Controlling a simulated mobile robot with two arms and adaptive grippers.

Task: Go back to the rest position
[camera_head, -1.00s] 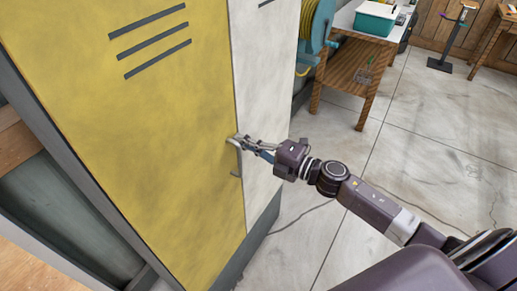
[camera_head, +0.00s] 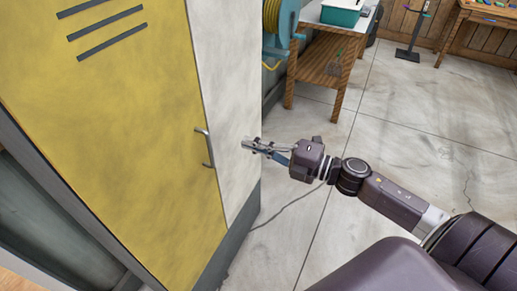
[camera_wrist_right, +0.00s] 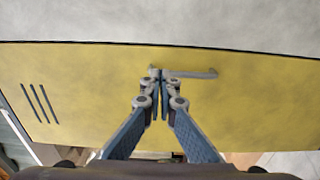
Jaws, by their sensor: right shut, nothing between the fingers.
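My right gripper (camera_head: 250,145) is shut and empty. In the head view it stands to the right of the grey bar handle (camera_head: 205,147), apart from it and in front of the white side of the locker. The handle is on the yellow locker door (camera_head: 130,130), which looks closed. In the right wrist view the shut fingertips (camera_wrist_right: 157,75) appear at the left end of the handle (camera_wrist_right: 192,74), with the yellow door behind. My left gripper is not in view.
A wooden table (camera_head: 322,62) with a teal bin (camera_head: 340,13) stands at the back. A blue reel (camera_head: 281,25) hangs by the locker's white side (camera_head: 228,90). A cable (camera_head: 290,208) lies on the floor. The concrete floor (camera_head: 410,120) to the right is largely clear.

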